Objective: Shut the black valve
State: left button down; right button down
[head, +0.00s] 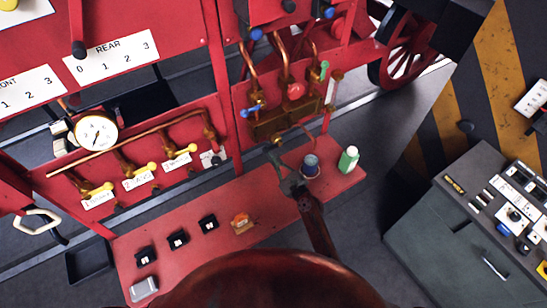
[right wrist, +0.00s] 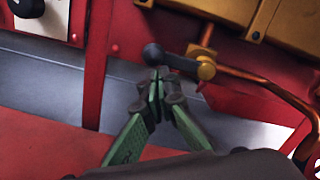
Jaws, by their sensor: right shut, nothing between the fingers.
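The black valve is a brass body with a black lever ending in a round black ball; it shows in the right wrist view (right wrist: 178,60) below a brass block. Its lever points left from the body, roughly level in that view. My right gripper (right wrist: 158,74) has its green-sided fingers closed together, tips just below the lever beside the ball. I cannot tell whether they touch. In the head view my right gripper (head: 279,160) is just below the brass fittings, and the black lever is too small there to make out clearly. My left gripper is not in view.
Blue (head: 254,109), red (head: 296,90) and green (head: 324,70) handles sit above on the same red panel. A blue-capped pot (head: 310,166) and green bottle (head: 348,159) stand on the red shelf (head: 275,212) close to the right gripper. Yellow-handled valves (head: 140,170) are to the left.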

notch_tip(320, 180, down, 4)
jog(key=d+b, duration=0.3)
jog(key=b, duration=0.1)
jog(key=v, duration=0.9)
jog(key=shift+r, duration=0.4)
